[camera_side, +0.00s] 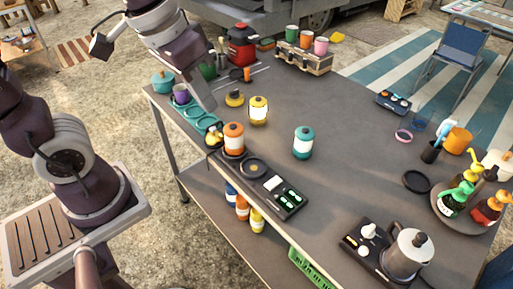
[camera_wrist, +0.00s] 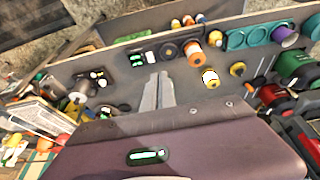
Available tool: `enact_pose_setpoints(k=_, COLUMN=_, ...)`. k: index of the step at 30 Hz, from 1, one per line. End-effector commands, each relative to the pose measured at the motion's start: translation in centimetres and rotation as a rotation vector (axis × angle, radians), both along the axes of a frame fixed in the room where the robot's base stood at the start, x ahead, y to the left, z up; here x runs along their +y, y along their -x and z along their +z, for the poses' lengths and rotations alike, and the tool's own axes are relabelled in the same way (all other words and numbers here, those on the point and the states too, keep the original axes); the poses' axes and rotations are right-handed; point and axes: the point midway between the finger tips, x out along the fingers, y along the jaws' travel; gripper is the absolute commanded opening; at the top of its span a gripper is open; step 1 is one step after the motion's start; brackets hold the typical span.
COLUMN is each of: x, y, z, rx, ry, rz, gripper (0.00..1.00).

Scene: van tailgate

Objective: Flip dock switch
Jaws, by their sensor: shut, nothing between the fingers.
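The black dock (camera_side: 268,186) lies along the near edge of the grey table; it also shows in the wrist view (camera_wrist: 168,49). An orange lantern (camera_side: 234,138) stands at its left end in the side view, beside an empty round bay (camera_side: 252,168). A pale switch plate (camera_side: 272,183) sits between that bay and a panel with green lights (camera_side: 291,197). Whether the switch is up or down is too small to tell. My gripper (camera_side: 211,107) is shut and empty above the table, apart from the dock; its fingers (camera_wrist: 158,88) show together in the wrist view.
A yellow lantern (camera_side: 258,111) and a teal lantern (camera_side: 303,143) stand behind the dock. A metal pot (camera_side: 407,258) and a white-knobbed box (camera_side: 368,233) stand at the right front. Teal rings (camera_side: 196,114) and a purple cup (camera_side: 181,95) are at the left. The table middle is mostly clear.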

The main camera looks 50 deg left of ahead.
Motion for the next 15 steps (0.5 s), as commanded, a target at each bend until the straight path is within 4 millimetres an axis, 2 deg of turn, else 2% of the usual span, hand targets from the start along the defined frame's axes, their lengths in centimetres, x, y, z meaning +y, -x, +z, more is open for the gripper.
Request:
enact_pose_setpoints(k=1, x=0.5, y=2.1, z=1.1, rx=-0.052, ry=-0.004, rz=0.005, gripper=0.0)
enact_pose_setpoints(k=3, x=1.1, y=4.7, z=1.8, rx=-0.102, ry=-0.012, rz=0.006, gripper=0.0)
enact_pose_setpoints(k=6, x=1.5, y=7.0, z=2.0, rx=-0.148, ry=-0.024, rz=0.01, gripper=0.0)
enact_pose_setpoints(k=9, x=1.6, y=8.0, z=1.9, rx=-0.166, ry=-0.029, rz=0.009, gripper=0.0)
enact_pose_setpoints(k=15, x=1.7, y=8.1, z=1.9, rx=-0.168, ry=-0.03, rz=0.009, gripper=0.0)
